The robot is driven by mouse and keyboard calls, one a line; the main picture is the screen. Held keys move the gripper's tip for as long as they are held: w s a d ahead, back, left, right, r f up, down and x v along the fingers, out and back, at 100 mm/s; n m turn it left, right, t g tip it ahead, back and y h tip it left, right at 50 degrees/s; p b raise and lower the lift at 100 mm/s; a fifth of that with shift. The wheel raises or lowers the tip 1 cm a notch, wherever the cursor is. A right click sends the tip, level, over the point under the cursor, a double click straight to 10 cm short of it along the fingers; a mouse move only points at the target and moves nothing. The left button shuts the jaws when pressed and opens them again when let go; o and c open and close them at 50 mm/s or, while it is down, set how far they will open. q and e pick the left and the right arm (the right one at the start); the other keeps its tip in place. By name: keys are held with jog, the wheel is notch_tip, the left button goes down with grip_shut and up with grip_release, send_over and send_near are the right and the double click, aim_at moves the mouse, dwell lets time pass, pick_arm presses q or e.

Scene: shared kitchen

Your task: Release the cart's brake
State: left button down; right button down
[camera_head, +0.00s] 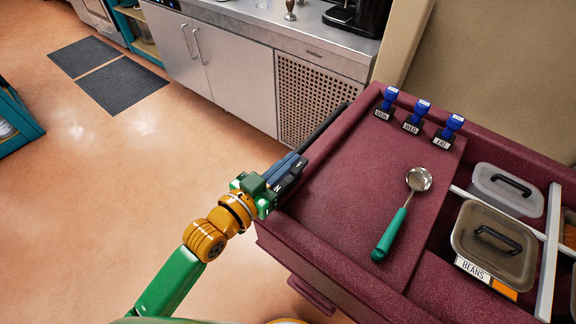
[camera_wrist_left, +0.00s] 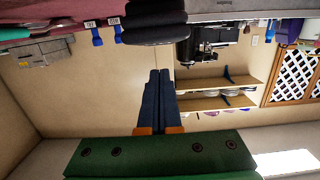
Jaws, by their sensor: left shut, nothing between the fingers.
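The maroon cart (camera_head: 330,225) stands at the right in the head view. A dark bar (camera_head: 327,124) runs along its far left side; I cannot tell whether this is its handle or the brake. My left gripper (camera_head: 298,163) is at the cart's left edge, close to the near end of that bar. In the left wrist view its fingers (camera_wrist_left: 159,76) are together and empty. A dark rounded part (camera_wrist_left: 156,30) lies beyond the fingertips there; contact cannot be told. I see no part that is clearly the brake. My right gripper is not in view.
On the cart are a green-handled ladle (camera_head: 395,226), blue-topped day markers (camera_head: 419,113), and lidded bins (camera_head: 492,246). A steel counter (camera_head: 300,40) with cabinets stands behind. The orange floor (camera_head: 110,190) left of the cart is clear; dark mats (camera_head: 122,86) lie farther off.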

pick_arm(q)
jog(key=shift+f, duration=1.1)
